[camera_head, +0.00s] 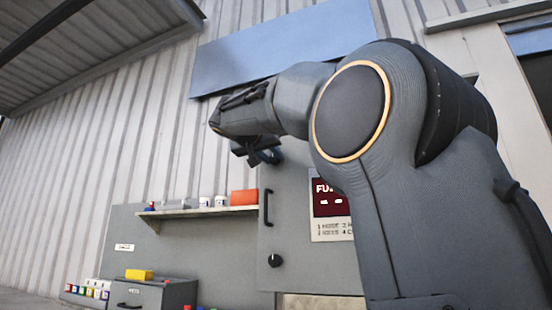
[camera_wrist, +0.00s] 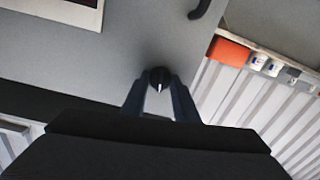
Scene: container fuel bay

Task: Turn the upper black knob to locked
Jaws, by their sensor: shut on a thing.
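The upper black knob (camera_wrist: 159,73) is round, with a white pointer mark on its face. It sits on the grey cabinet door (camera_wrist: 120,50). In the wrist view, my gripper (camera_wrist: 157,84) has one finger on each side of the knob and is shut on it. The white mark runs nearly up and down in that view, leaning slightly. In the head view, my gripper (camera_head: 263,156) is at the upper part of the door and hides the upper knob. A lower black knob (camera_head: 275,260) with a light mark shows below, apart from my gripper.
A black door handle (camera_head: 266,208) stands between the two knobs. A sign (camera_head: 331,205) hangs on the door. A grey drawer unit (camera_head: 150,294) stands below left.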

